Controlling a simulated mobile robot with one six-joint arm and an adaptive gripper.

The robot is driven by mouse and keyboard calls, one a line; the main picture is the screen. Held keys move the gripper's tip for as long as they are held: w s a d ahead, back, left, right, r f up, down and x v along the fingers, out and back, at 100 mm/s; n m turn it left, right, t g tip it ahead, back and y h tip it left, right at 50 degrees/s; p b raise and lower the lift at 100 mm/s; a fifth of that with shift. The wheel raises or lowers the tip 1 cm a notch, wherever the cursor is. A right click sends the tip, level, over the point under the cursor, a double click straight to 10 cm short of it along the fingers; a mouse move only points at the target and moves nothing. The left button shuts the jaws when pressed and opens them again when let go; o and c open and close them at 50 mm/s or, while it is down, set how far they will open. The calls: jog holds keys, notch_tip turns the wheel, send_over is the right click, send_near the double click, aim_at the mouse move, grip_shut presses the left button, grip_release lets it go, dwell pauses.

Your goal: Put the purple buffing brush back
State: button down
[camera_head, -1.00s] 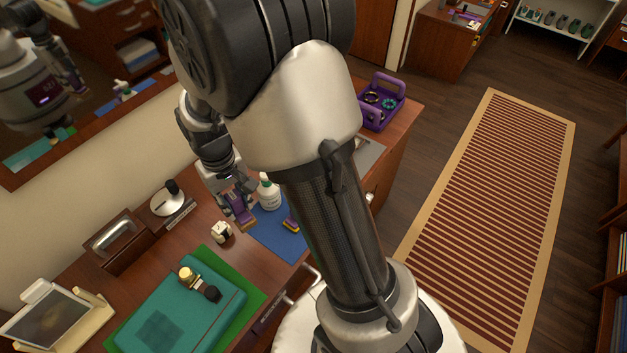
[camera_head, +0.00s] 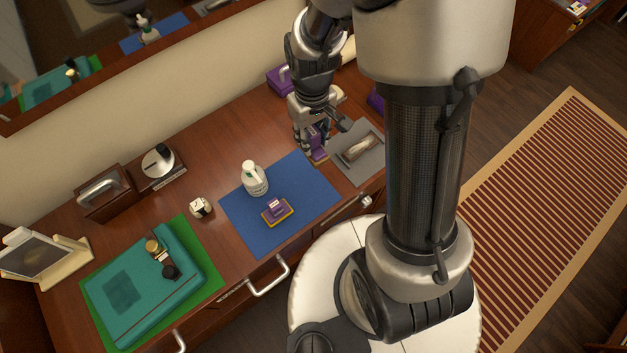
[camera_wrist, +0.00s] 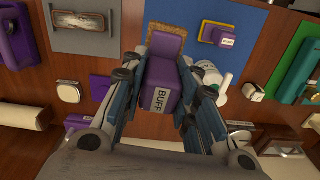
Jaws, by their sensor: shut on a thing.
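My gripper (camera_head: 314,143) is shut on the purple buffing brush (camera_head: 316,149), over the desk by the far right corner of the blue mat (camera_head: 245,230). In the wrist view the brush (camera_wrist: 160,88) shows its "BUFF" label between the fingers, with tan bristles pointing away. I cannot tell whether the bristles touch the desk. A second purple brush (camera_head: 277,208) with a yellow edge lies on the blue mat; it also shows in the wrist view (camera_wrist: 222,36).
A white bottle (camera_head: 255,180) stands on the blue mat. A small white box (camera_head: 201,208), a teal case (camera_head: 140,290) on a green mat and wooden stands are to the left. Purple things (camera_head: 281,78) lie behind my gripper. A wall and mirror border the desk's back.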

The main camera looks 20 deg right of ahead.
jog(key=shift+s+a+f, duration=0.1)
jog(key=shift+a, duration=0.05)
notch_tip(320, 180, down, 19)
jog(key=b, duration=0.5)
jog(key=shift+f, duration=0.2)
jog(key=shift+f+b, duration=0.25)
jog(key=shift+b, duration=0.1)
jog(key=c, duration=1.7)
grip_release()
jog(key=shift+f, duration=0.1)
jog(key=o, duration=0.5)
jog(key=shift+c, duration=0.2)
jog(key=shift+r, duration=0.2)
